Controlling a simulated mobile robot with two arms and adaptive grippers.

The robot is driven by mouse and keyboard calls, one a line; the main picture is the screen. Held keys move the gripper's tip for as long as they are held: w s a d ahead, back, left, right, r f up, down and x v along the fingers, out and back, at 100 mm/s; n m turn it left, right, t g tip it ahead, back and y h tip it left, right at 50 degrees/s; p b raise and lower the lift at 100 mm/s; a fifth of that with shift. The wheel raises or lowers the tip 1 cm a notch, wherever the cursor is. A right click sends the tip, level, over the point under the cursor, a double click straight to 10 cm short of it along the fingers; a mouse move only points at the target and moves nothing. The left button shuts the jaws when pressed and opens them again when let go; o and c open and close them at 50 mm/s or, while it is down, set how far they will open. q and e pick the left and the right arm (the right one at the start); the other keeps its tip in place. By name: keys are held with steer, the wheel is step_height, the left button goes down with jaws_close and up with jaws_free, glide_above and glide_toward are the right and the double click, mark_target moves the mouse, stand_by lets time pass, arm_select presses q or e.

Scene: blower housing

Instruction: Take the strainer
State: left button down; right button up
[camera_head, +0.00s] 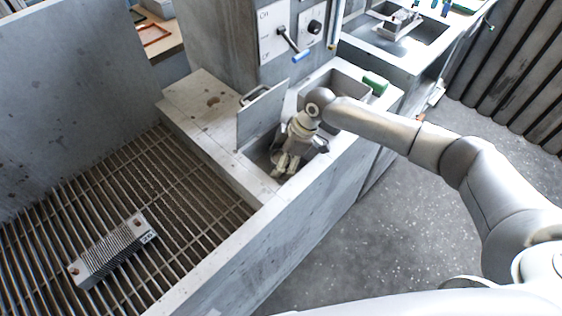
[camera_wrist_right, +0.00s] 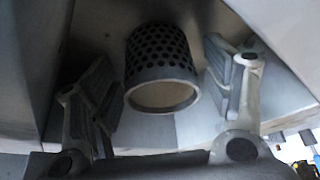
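The strainer (camera_wrist_right: 160,68) is a grey cylinder with a perforated wall and a plain rim ring. In the right wrist view it sits between the two fingers of my right gripper (camera_wrist_right: 163,100), with a gap on each side. The gripper is open. In the head view my right gripper (camera_head: 285,163) reaches down into an open compartment (camera_head: 258,155) in the concrete housing, and the strainer cannot be made out there. My left gripper is not in view.
A raised lid plate (camera_head: 262,116) stands beside the compartment, close to my right gripper. A second recess (camera_head: 336,88) with a green object (camera_head: 376,83) lies behind. A finned block (camera_head: 112,250) rests on the bar grate (camera_head: 185,195) at left. A lever panel (camera_head: 288,30) is above.

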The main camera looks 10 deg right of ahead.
mark_target(279, 156)
steer(key=c, duration=0.9)
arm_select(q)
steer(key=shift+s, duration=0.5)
arm_select(e)
steer(key=shift+c, duration=0.4)
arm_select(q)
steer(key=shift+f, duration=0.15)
arm_select(e)
steer(key=shift+r, duration=0.2)
steer(key=shift+r, duration=0.25)
step_height(279, 156, up, 2)
steer(key=shift+r+b, duration=0.1)
steer(key=shift+b, duration=0.55)
arm_select(q)
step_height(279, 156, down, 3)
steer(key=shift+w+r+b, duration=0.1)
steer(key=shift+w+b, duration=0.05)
steer(key=shift+b, duration=0.7)
arm_select(e)
steer(key=s+a+r, duration=0.2)
steer(key=s+r, duration=0.1)
steer(key=s, duration=0.1)
steer(key=s+a+r, duration=0.2)
steer(key=s+r, duration=0.1)
steer(key=s, duration=0.1)
steer(key=s+a+r, duration=0.2)
steer(key=s+r, duration=0.2)
steer(key=shift+s+a, duration=0.15)
steer(key=shift+s, duration=0.15)
